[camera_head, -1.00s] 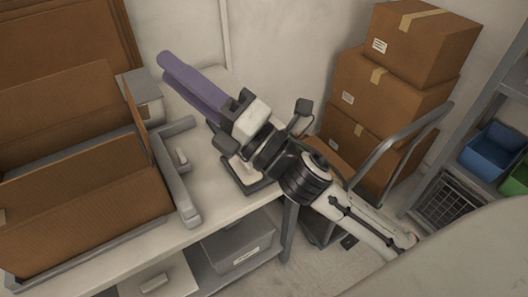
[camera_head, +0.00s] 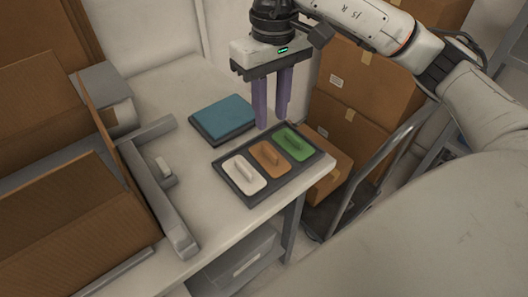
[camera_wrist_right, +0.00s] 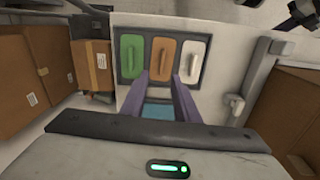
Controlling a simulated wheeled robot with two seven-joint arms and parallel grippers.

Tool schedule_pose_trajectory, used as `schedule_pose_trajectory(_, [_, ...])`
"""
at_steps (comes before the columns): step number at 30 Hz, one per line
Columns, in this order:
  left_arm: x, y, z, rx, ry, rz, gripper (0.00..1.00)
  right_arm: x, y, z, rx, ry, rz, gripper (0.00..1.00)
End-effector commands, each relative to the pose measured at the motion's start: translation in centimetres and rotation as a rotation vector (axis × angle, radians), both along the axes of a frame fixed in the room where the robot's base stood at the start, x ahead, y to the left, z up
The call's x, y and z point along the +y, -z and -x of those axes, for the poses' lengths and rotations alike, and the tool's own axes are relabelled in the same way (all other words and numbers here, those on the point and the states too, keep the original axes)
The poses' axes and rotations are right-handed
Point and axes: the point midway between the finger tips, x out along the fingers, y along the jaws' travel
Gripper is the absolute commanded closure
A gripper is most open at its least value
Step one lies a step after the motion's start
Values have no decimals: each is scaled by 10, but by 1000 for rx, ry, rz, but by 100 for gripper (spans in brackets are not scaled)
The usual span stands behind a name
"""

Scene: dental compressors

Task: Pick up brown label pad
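The brown label pad (camera_head: 269,158) lies in the middle slot of a dark tray (camera_head: 247,198) on the table. A white pad (camera_head: 244,174) is on its left and a green pad (camera_head: 295,143) on its right; each has a raised handle. My right gripper (camera_head: 272,115) points down above the table, behind the tray, with its purple fingers apart and nothing between them. In the right wrist view the brown pad (camera_wrist_right: 163,58) shows just beyond the two fingertips (camera_wrist_right: 167,82), between the green and white pads. My left gripper is not in view.
A teal pad in a dark holder (camera_head: 223,118) lies behind the tray. A large open cardboard box (camera_head: 60,220) and a grey rail (camera_head: 160,190) are on the left. Stacked boxes (camera_head: 355,120) stand on a cart at the right. The table in front of the tray is bare.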

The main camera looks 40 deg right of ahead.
Motion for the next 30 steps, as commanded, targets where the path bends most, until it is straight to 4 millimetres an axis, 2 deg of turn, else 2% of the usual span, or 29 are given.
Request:
schedule_pose_trajectory(3, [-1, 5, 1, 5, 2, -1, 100, -2, 21, 2, 7, -2, 8, 72])
schedule_pose_trajectory(14, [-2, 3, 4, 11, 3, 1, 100, 1, 55, 1, 7, -2, 4, 72])
schedule_pose_trajectory(21, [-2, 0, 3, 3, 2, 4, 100, 4, 90, -1, 5, -1, 2, 72])
schedule_pose_trajectory(30, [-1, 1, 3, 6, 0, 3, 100, 4, 97, -2, 2, -2, 2, 72])
